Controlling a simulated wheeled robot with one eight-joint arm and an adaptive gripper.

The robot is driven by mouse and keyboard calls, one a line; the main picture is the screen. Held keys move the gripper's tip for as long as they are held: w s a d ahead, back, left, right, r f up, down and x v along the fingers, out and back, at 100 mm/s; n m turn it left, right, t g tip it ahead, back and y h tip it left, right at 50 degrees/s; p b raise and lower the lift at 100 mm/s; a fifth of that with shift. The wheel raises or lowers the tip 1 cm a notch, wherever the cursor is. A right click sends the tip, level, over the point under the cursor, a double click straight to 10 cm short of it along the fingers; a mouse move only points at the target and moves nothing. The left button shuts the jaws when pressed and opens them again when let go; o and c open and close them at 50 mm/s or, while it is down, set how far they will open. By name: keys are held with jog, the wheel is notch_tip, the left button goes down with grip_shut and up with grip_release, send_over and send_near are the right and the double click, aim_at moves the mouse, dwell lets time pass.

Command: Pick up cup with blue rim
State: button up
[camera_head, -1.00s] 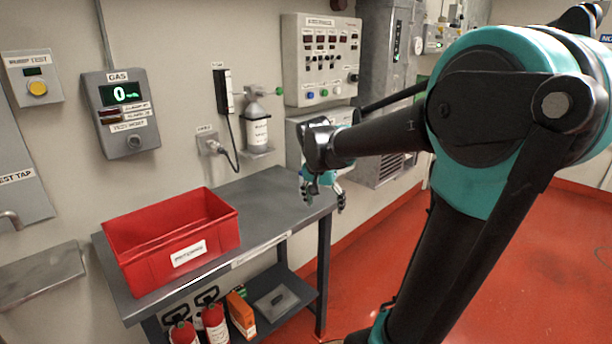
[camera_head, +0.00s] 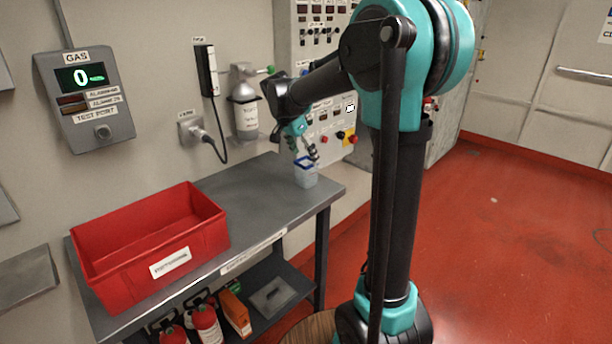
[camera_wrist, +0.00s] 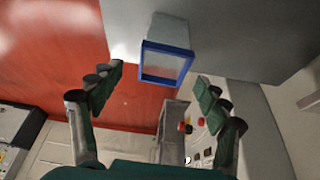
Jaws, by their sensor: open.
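The cup with the blue rim (camera_head: 305,178) stands upright at the right end of the grey table. Its body is pale and squarish. In the wrist view the cup (camera_wrist: 165,64) shows its blue square rim and open mouth, ahead of the fingers and roughly between their two sides. My gripper (camera_head: 303,147) is just above the cup in the head view, pointing down at it. In the wrist view my gripper (camera_wrist: 158,92) has its fingers spread wide with nothing between them. I cannot tell whether a fingertip touches the rim.
A red crate (camera_head: 150,238) stands on the left part of the grey table (camera_head: 245,205). A gas bottle (camera_head: 246,112) and a wall panel (camera_head: 345,140) are behind the table. Red extinguishers (camera_head: 207,327) are on the lower shelf. The tabletop between crate and cup is clear.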

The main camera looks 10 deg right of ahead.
aim_at(309, 169)
jog(key=shift+x, duration=3.8)
jog(key=shift+a, duration=0.2)
jog(key=shift+c, duration=0.6)
jog(key=c, duration=1)
